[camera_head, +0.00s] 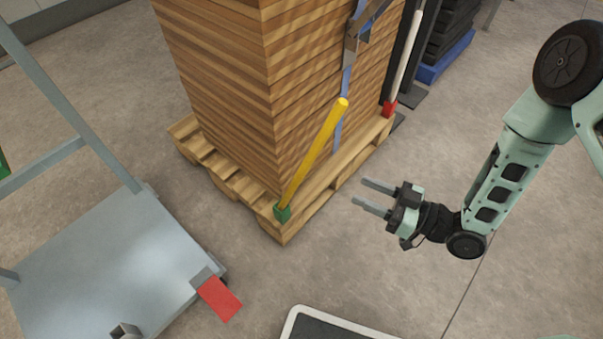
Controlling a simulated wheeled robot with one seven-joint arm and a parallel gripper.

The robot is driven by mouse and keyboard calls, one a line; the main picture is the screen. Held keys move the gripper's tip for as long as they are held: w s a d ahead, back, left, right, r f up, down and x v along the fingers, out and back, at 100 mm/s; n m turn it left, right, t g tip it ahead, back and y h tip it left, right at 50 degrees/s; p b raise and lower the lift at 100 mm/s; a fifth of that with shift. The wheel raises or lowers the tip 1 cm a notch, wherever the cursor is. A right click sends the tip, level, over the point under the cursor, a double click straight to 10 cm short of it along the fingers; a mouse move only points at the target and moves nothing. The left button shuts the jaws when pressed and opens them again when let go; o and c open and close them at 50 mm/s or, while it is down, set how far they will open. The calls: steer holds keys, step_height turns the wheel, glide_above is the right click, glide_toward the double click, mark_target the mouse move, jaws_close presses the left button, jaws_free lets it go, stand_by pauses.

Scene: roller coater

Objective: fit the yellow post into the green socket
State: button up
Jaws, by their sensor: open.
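The yellow post (316,152) leans at a tilt beside the near corner of the wood stack, its top to the upper right. Its lower end meets the green socket (283,212) at the pallet's front corner. How deep the lower end sits in the socket cannot be told. My gripper (360,191) is open and empty, to the right of the post and apart from it, with its fingers pointing left over the floor.
A tall board stack (222,75) stands on a wooden pallet (333,188). A white post (405,55) stands in a red socket (389,109) at its right corner. A grey cart (100,265) with a red pedal (220,299) is at left. Floor is clear around my gripper.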

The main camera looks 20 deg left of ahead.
steer(key=b, duration=0.3)
glide_toward(306, 165)
steer(key=w+a+f, duration=0.2)
steer(key=a, duration=0.2)
steer(key=shift+w+a+r+b, duration=0.15)
steer(key=shift+a+b, duration=0.65)
steer(key=shift+a, duration=0.75)
steer(key=shift+w+a+r+b, duration=0.15)
steer(key=shift+a+b, duration=0.6)
steer(key=shift+a, duration=0.85)
steer(key=shift+s, duration=0.1)
jaws_close()
